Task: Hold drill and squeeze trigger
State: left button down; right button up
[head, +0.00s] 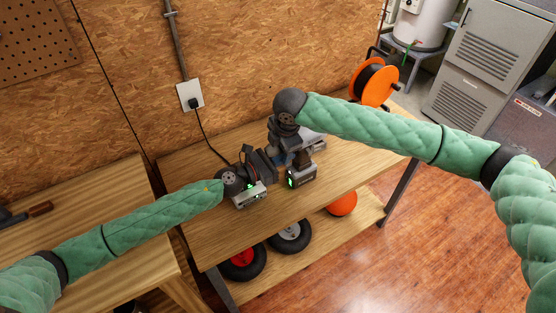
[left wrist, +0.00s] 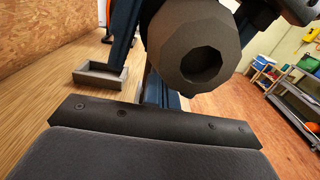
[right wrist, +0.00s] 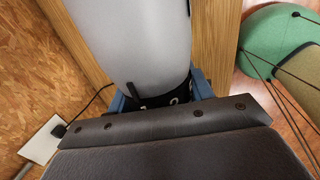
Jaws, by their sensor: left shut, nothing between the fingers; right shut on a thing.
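The drill's pale grey body (head: 314,141) shows just right of my right gripper (head: 289,152), above the wooden bench. In the right wrist view the rounded grey body (right wrist: 130,45) lies between blue fingers, and my right gripper is shut on it. My left gripper (head: 268,160) is shut and empty, close to the left of the drill. In the left wrist view a dark faceted round part with a hole (left wrist: 200,65), seemingly the chuck, faces the camera at close range. The trigger is hidden, and I cannot tell whether my left fingers touch the drill.
The bench (head: 350,178) is clear to the right. A wall outlet (head: 190,97) has a black cable running down to the bench. An orange cable reel (head: 376,84) stands at the back right. Wheels (head: 290,237) and an orange ball (head: 343,204) lie on the lower shelf.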

pick_arm(q)
jog(key=shift+s, duration=0.1)
pick_arm(e)
jog(key=shift+s+a, duration=0.1)
pick_arm(q)
jog(key=v, duration=1.3)
jog(key=shift+s+a, duration=0.2)
jog(key=shift+a, duration=0.2)
dwell(0.4)
pick_arm(e)
jog(key=o, duration=1.2)
jog(key=shift+r, duration=0.1)
jog(key=v, duration=1.1)
jog(key=shift+r, duration=0.4)
